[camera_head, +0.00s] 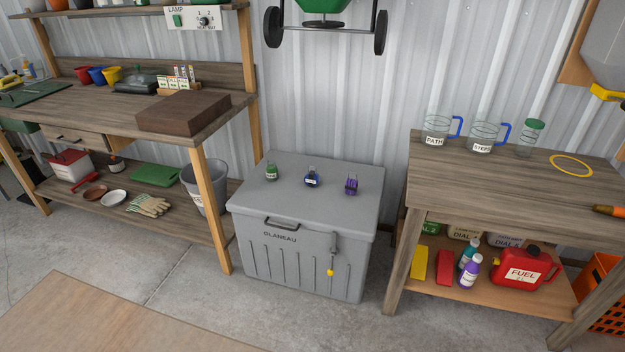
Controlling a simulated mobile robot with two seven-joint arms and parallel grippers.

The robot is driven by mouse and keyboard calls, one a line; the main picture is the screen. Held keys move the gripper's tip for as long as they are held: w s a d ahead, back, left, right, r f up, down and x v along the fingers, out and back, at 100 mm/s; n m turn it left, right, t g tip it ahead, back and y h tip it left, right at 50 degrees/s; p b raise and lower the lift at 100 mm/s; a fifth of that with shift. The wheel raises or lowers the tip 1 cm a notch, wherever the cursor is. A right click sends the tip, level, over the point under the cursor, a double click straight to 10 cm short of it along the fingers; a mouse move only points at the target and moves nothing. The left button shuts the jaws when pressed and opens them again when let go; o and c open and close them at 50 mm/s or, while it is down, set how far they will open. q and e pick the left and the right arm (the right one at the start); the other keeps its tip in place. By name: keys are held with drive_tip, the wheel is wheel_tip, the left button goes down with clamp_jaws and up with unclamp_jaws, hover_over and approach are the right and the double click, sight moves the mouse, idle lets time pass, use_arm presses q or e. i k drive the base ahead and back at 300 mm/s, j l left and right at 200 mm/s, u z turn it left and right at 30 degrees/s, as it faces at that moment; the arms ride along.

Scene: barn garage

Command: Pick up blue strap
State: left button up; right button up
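A small dark blue item (312,179) with a pale label sits on the lid of the grey storage box (290,263), near the middle. It is the likeliest blue strap, but it is too small to tell its exact form. A similar green item (271,173) is to its left and a purple item (351,185) to its right, all standing apart. Neither of my grippers shows in the head view.
A wooden workbench (90,104) stands left, with a brown block (183,112) on it. At right a wooden table (500,190) holds jugs. The lid is otherwise clear.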

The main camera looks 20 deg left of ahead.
sight(311, 178)
drive_tip(key=i+j, duration=1.35)
drive_tip(key=k+j, duration=0.05)
drive_tip(key=j, duration=0.05)
